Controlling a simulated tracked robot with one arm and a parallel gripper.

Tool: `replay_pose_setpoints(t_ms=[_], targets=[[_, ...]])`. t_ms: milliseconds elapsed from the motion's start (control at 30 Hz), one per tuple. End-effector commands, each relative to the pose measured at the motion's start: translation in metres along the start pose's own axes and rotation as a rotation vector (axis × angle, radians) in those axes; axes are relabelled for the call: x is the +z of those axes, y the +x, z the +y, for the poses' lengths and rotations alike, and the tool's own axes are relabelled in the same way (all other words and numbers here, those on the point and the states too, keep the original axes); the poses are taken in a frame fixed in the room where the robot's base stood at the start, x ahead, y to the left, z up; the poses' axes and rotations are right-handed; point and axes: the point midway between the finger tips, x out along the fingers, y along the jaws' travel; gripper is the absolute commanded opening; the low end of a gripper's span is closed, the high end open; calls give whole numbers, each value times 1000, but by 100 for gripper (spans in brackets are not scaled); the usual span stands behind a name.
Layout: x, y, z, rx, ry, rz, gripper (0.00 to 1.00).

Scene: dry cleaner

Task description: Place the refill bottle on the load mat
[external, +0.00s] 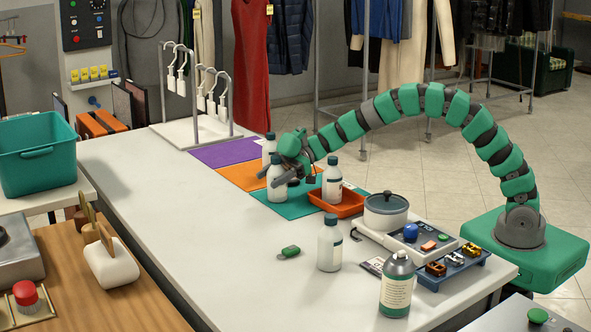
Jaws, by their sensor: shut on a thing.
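Three mats lie in a row on the white table: purple (229,151), orange (243,176) and teal (291,208). I cannot tell which is the load mat. My gripper (271,178) is shut on a white bottle with a dark cap (277,190), upright at the left edge of the teal mat. Whether its base touches the mat is unclear. A similar white bottle (268,151) stands just behind, near the orange mat, partly hidden by my gripper. Another (332,185) stands in the orange-red tray (350,207), and another (329,250) stands on the bare table in front.
A white hook stand (200,130) is at the back. The table's left half is clear.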

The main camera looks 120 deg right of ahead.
Motion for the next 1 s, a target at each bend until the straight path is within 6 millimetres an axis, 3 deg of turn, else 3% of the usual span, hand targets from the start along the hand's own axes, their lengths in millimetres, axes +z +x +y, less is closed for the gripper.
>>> replay_pose_setpoints(t_ms=[133,167,200,233,633,1000], targets=[[0,0,0,0,0,1,11],[0,0,0,0,0,0,60],[0,0,0,0,0,0,71],[0,0,0,0,0,0,74],[-1,-8,1,2,1,0,74],[-4,-77,2,4,0,1,74]])
